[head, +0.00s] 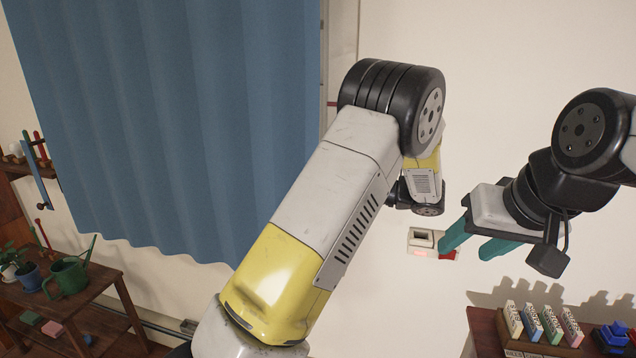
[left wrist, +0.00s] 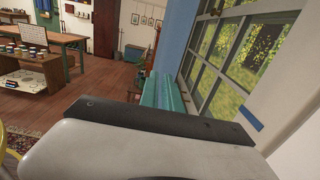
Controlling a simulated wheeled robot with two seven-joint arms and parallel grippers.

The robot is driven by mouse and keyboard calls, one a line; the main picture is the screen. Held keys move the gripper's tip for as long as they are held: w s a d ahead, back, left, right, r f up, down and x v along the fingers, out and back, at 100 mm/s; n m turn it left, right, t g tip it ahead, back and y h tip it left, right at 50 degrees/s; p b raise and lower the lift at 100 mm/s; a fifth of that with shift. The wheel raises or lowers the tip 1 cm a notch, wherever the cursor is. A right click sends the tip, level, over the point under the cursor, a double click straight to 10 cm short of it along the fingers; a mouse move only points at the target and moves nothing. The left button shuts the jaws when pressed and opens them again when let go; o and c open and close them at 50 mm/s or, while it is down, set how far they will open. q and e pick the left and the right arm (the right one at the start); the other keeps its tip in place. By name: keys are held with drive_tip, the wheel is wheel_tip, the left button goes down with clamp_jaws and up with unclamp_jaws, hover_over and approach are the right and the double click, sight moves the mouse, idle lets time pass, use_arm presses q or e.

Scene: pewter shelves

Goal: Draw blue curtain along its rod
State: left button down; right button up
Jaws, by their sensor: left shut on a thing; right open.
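The blue curtain (head: 190,110) hangs in folds over the upper left of the head view, its right edge near the pale window frame. It shows in the left wrist view as a blue strip (left wrist: 172,38) beside the window. My left gripper (left wrist: 163,82) shows there with teal fingers at the curtain, shut on it; the exact grip point is unclear. In the head view this gripper is hidden, with my left arm crossing the middle. My right gripper (head: 472,244) is open and empty at the right, well away from the curtain. The rod is out of view.
A wooden stand (head: 100,290) with a green watering can (head: 70,275) is at lower left. A wall device (head: 425,240) shows near my right fingers. Small boxes (head: 540,325) stand on a shelf at lower right. Window panes (left wrist: 245,55) and open floor (left wrist: 100,85) show in the wrist view.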

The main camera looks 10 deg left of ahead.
use_arm(q)
drive_tip(key=shift+d, duration=0.3)
drive_tip(key=c, duration=1.8)
unclamp_jaws()
drive_tip(key=shift+d, duration=0.15)
drive_tip(key=shift+c, duration=0.2)
drive_tip(key=d, duration=0.7)
drive_tip(key=shift+s+d, duration=0.3)
drive_tip(key=shift+s, duration=0.05)
